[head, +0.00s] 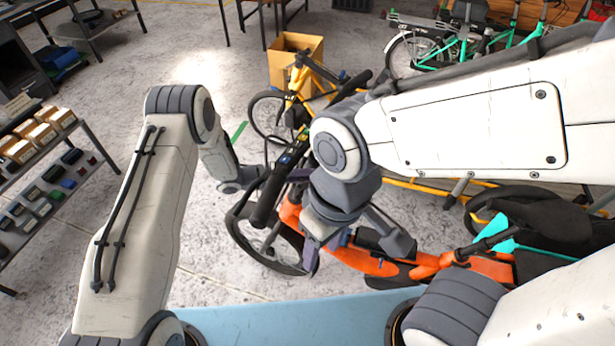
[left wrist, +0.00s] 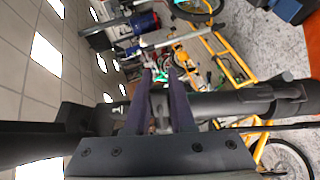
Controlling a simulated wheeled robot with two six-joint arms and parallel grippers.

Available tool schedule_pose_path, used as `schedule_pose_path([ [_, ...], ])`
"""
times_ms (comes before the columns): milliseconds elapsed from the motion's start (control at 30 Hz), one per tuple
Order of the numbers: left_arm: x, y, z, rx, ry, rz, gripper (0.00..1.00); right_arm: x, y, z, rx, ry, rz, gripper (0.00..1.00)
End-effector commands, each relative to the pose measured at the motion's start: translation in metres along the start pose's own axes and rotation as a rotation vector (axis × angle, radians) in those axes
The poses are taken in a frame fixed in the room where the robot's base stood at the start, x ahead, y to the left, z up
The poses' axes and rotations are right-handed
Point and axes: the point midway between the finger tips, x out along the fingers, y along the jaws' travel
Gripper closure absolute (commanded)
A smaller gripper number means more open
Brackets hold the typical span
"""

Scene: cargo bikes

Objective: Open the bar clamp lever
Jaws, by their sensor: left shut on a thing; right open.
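An orange cargo bike (head: 375,263) stands in front of me in the head view, with its black handlebar (head: 265,205) towards its left end. My left gripper (head: 257,181) is at the handlebar and shut on it. In the left wrist view, my left fingers (left wrist: 161,95) straddle the dark handlebar (left wrist: 235,104), which runs across the picture. My right gripper (head: 352,250) is open over the bike's front part, fingers pointing down, with nothing visibly held. I cannot clearly make out the bar clamp lever; the right gripper and arm cover much of that area.
A yellow bike (head: 297,85) stands just behind, by a cardboard box (head: 296,58). A green bike (head: 465,45) is at the back right. Shelves with small boxes (head: 40,135) stand at the left.

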Motion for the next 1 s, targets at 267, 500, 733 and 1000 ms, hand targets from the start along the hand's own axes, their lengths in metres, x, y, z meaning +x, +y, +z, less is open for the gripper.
schedule_pose_path([
  [267,-0.001,-0.001,0.002,0.0,-0.037,-0.005,1.0,0.002,0.0,0.0,0.0,0.0,0.0,0.5],
  [500,-0.002,-0.001,0.002,0.001,-0.036,-0.004,0.47,0.002,0.0,0.0,0.0,0.0,0.0,0.5],
  [733,-0.002,0.0,0.001,0.001,-0.034,-0.004,0.47,0.002,0.0,0.0,0.0,0.0,0.0,0.5],
  [1000,-0.021,-0.003,-0.001,0.001,-0.029,-0.004,0.47,0.009,0.001,0.001,0.0,0.0,0.0,0.5],
])
